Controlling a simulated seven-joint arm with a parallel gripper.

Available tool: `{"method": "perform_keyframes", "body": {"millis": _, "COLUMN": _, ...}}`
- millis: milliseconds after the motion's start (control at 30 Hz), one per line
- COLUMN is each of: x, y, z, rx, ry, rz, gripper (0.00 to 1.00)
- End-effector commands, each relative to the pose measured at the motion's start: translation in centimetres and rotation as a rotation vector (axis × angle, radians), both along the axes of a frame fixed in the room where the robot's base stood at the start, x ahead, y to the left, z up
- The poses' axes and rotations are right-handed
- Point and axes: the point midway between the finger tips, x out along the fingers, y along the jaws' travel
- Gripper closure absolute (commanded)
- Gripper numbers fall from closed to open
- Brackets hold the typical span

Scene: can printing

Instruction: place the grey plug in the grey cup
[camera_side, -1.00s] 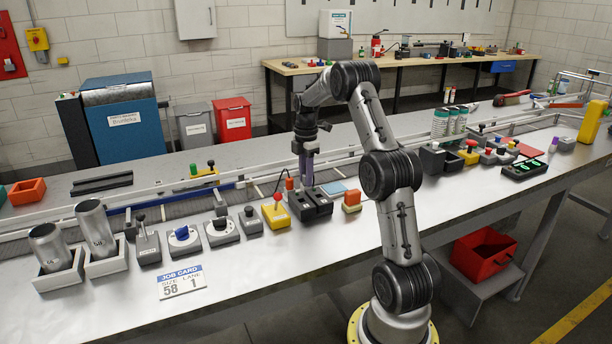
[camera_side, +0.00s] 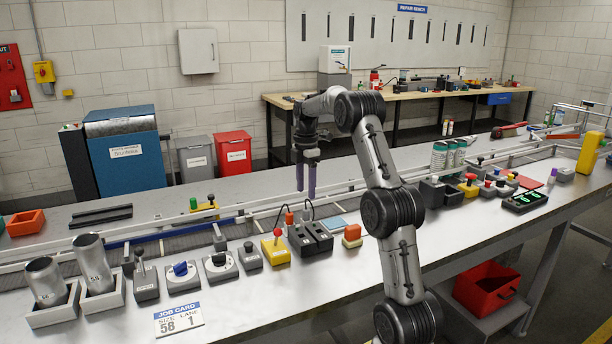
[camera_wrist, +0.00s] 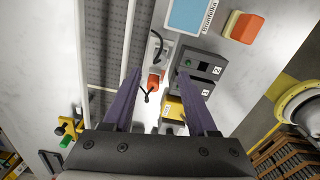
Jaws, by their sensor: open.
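My gripper (camera_side: 306,190) is open and empty, pointing down above the bench. Its two purple fingers stand apart in the wrist view (camera_wrist: 160,95). A small grey plug (camera_side: 307,215) with a black cord stands upright behind the dark socket boxes, below my gripper. It also shows in the wrist view as a pale grey piece (camera_wrist: 155,45) with a black cord, ahead of my fingertips. It appears to stand in the grey cup, but the cup's rim is too small to make out. An orange plug (camera_side: 289,219) with its own cord stands to its left.
Two dark boxes (camera_side: 311,238) stand in front of the plugs; one shows a green light in the wrist view. A yellow box with a red knob (camera_side: 276,248) and an orange block (camera_side: 352,235) flank them. A conveyor with rails (camera_side: 180,240) runs behind.

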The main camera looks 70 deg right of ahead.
Motion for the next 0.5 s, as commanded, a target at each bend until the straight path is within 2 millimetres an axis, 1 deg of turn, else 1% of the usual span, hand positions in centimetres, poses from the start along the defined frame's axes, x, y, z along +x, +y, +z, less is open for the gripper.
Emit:
{"method": "perform_keyframes", "body": {"millis": 33, "x": 0.1, "y": -0.1, "z": 1.0, "rx": -0.003, "ry": -0.003, "rz": 0.0, "gripper": 0.42}}
{"method": "perform_keyframes", "body": {"millis": 100, "x": 0.0, "y": -0.1, "z": 2.1, "rx": -0.003, "ry": -0.002, "rz": 0.0, "gripper": 0.42}}
{"method": "perform_keyframes", "body": {"millis": 200, "x": 0.0, "y": -0.1, "z": 3.3, "rx": -0.002, "ry": -0.001, "rz": 0.0, "gripper": 0.42}}
{"method": "perform_keyframes", "body": {"millis": 333, "x": 0.1, "y": 0.2, "z": 4.2, "rx": -0.002, "ry": -0.001, "rz": -0.002, "gripper": 0.42}}
{"method": "perform_keyframes", "body": {"millis": 367, "x": 0.2, "y": 0.5, "z": 4.4, "rx": -0.004, "ry": -0.003, "rz": -0.007, "gripper": 0.42}}
{"method": "perform_keyframes", "body": {"millis": 433, "x": 0.6, "y": 1.9, "z": 5.3, "rx": -0.014, "ry": -0.012, "rz": -0.026, "gripper": 0.42}}
{"method": "perform_keyframes", "body": {"millis": 467, "x": 0.8, "y": 2.8, "z": 5.8, "rx": -0.02, "ry": -0.019, "rz": -0.04, "gripper": 0.42}}
{"method": "perform_keyframes", "body": {"millis": 500, "x": 1.2, "y": 4.4, "z": 6.5, "rx": -0.03, "ry": -0.03, "rz": -0.064, "gripper": 0.42}}
